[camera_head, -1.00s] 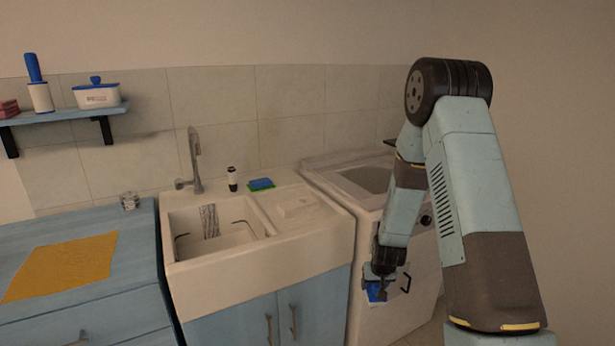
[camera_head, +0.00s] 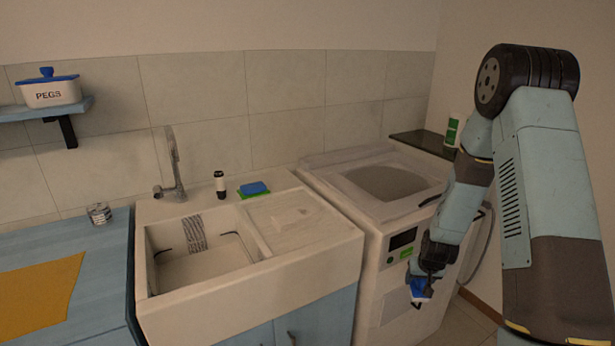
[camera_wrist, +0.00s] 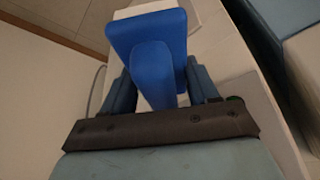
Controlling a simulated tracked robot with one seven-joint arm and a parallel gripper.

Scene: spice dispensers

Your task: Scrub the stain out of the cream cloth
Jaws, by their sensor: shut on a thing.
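A cream patch (camera_head: 292,222), seemingly the cream cloth, lies flat on the drainboard to the right of the sink basin. It blends with the board, and I cannot make out its stain clearly. My gripper (camera_head: 425,277) is in front of the white washing machine, lower than the drainboard and to its right. It is shut on a blue brush-like tool (camera_wrist: 150,50), which fills the space between the fingers in the wrist view. The tool also shows in the head view (camera_head: 420,288). Its far side is hidden.
The white sink (camera_head: 190,285) has a faucet (camera_head: 175,165) and a striped cloth (camera_head: 193,234) inside. A blue-green sponge (camera_head: 253,189) and dark bottle (camera_head: 220,184) stand behind. The washing machine (camera_head: 385,290) adjoins the sink. An orange cloth (camera_head: 38,292) lies on the left counter.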

